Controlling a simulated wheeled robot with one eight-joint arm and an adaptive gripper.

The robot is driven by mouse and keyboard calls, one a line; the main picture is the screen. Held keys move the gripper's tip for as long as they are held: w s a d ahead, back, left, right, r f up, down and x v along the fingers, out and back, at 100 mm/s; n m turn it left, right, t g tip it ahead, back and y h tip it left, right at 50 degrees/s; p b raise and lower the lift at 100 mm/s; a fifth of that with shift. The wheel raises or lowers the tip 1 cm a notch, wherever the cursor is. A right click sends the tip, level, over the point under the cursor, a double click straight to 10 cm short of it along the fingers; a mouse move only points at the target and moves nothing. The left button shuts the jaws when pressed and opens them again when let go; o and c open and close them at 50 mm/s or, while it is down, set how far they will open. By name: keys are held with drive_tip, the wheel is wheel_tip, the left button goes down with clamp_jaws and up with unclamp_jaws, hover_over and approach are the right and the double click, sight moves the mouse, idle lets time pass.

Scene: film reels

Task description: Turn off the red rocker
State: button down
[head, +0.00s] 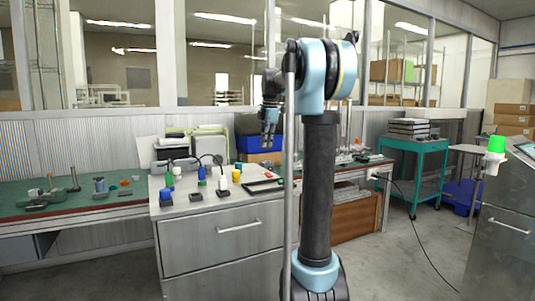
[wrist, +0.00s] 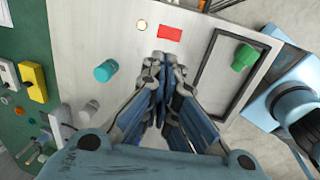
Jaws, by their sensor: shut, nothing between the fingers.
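The red rocker (wrist: 170,33) is a small flat red rectangle on a pale grey panel in the upper middle of the wrist view. Which way it is tipped cannot be told. A small round pale yellow lamp or button (wrist: 142,24) is just left of it. My gripper (wrist: 162,58) has its fingers together and empty, and its tips appear just below the rocker in the picture. The tips look apart from the rocker, but the gap is hard to judge. In the head view my gripper (head: 269,138) hangs above the back of the grey cabinet (head: 225,250).
In the head view several small bottles and blocks crowd the cabinet top. A teal cart (head: 414,146) stands right.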

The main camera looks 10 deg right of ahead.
sight(264, 176)
drive_tip(key=f, duration=0.4)
drive_tip(key=w+f, duration=0.1)
drive_tip(key=f, duration=0.3)
drive_tip(key=w+f, duration=0.1)
drive_tip(key=f, duration=0.3)
drive_tip(key=shift+a+f, duration=0.25)
drive_tip(key=shift+a, duration=0.05)
drive_tip(key=shift+w+a+f+g, duration=0.1)
drive_tip(key=shift+w+f+g, duration=0.15)
drive_tip(key=shift+g, duration=0.15)
drive_tip(key=shift+s, duration=0.25)
